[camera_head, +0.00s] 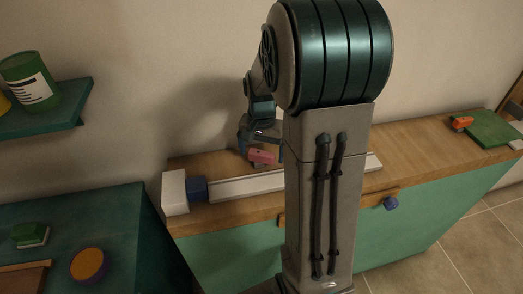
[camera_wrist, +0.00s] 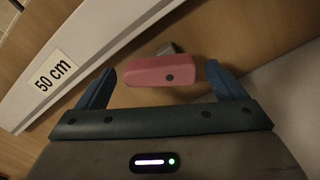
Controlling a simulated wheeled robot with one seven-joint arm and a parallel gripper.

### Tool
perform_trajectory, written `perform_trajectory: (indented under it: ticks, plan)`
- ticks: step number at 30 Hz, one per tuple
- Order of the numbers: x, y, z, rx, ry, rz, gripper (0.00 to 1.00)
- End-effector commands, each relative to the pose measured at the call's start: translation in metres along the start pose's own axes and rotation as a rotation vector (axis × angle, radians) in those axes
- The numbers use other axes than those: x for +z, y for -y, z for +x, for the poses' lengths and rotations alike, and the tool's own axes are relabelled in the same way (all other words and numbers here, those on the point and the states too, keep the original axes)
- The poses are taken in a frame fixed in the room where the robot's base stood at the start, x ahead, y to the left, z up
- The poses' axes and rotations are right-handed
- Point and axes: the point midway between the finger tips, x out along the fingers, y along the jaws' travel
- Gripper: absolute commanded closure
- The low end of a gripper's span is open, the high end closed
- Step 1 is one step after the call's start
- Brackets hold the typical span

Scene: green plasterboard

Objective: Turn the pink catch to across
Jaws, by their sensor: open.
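The pink catch (camera_head: 262,156) is a short bar with a dark dot, above the wooden counter behind the white rail. In the wrist view the pink catch (camera_wrist: 155,73) lies nearly level in the picture, at an angle to the rail, with a grey piece behind it. My gripper (camera_head: 258,146) is at the catch. In the wrist view my gripper (camera_wrist: 160,69) is open, with one blue finger near each end of the bar. A gap shows at both ends; contact cannot be told. My arm hides part of the rail in the head view.
The white rail (camera_head: 245,184) runs along the counter (camera_head: 415,147) and bears a "50 cm" label (camera_wrist: 54,77). A blue block (camera_head: 197,188) and a white block (camera_head: 174,192) stand at its left end. A green board (camera_head: 490,129) with an orange item lies far right.

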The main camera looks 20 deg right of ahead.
Motion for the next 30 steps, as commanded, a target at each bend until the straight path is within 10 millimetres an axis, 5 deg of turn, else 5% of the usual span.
perform_trajectory:
  ticks: [9, 14, 30]
  plan:
    - [0.0, -0.0002, 0.0028, 0.0, 0.0, 0.0, 0.09]
    - [-0.0001, -0.0002, 0.0026, 0.0, 0.0, 0.0, 0.54]
    - [0.0012, 0.0005, 0.0021, -0.001, -0.001, 0.124, 0.54]
